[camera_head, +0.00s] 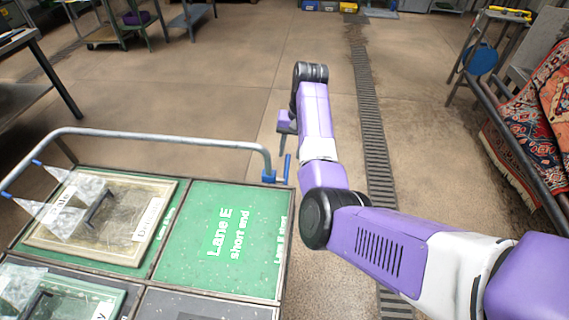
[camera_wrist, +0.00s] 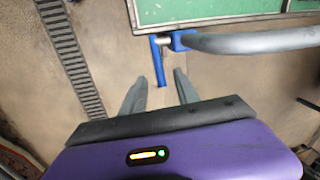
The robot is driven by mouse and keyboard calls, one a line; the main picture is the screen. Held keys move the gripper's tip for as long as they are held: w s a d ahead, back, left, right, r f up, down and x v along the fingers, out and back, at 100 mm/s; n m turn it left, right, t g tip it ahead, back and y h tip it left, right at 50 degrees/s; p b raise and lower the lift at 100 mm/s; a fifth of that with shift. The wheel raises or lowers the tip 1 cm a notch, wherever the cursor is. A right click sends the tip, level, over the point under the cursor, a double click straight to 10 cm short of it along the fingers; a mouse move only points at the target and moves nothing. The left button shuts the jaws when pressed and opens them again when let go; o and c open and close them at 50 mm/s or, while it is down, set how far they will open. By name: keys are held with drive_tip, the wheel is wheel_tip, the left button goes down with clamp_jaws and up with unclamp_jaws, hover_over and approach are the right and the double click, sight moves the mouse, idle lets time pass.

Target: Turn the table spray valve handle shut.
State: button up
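The table spray valve has a blue body (camera_head: 269,177) at the right end of a grey pipe, with a thin blue handle (camera_head: 287,168) beside it. In the wrist view the handle (camera_wrist: 158,64) points down the picture from near the valve body (camera_wrist: 182,40). My gripper (camera_wrist: 159,84) is open, one finger on each side of the handle's free end in that view. I cannot tell whether they are level with it or touching it. In the head view my gripper (camera_head: 287,138) is partly hidden by my wrist. Pale spray cones (camera_head: 80,188) come from blue nozzles (camera_head: 37,162) at left.
The grey pipe (camera_head: 160,138) arches along the far side of the green-topped table (camera_head: 225,225). A framed panel (camera_head: 150,215) lies under the spray. A floor drain grate (camera_head: 375,150) runs right of my arm. Patterned rugs (camera_head: 530,120) hang at the right. Floor beyond the pipe is clear.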

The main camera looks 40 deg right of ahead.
sight(288, 162)
drive_tip(key=f, duration=0.6)
drive_tip(key=shift+w+a+f, duration=0.3)
drive_tip(key=shift+w+a, duration=0.05)
clamp_jaws()
idle(1.1)
